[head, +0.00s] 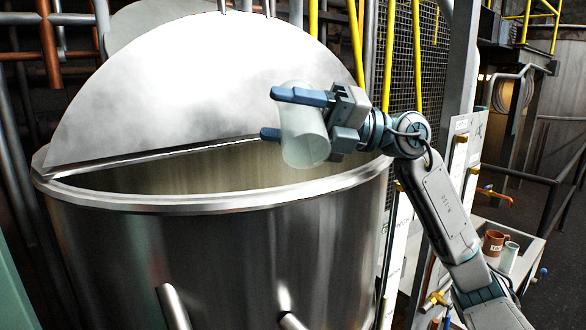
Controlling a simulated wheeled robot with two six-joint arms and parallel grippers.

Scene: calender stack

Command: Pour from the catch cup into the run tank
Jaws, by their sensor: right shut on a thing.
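The run tank (220,240) is a large steel vessel with its half lid (190,85) at the back and its front part open. My right gripper (272,115) is shut on the catch cup (306,148), a translucent whitish cup. The cup is over the right part of the tank's opening and looks slightly tilted. I cannot see any liquid leaving it, nor how full it is. My left gripper does not show.
A brown mug (494,243) and a clear cylinder (509,258) stand on a bench at the lower right. Yellow rails and a dark mesh screen (400,60) rise behind the tank. Copper pipes (48,50) run at the upper left.

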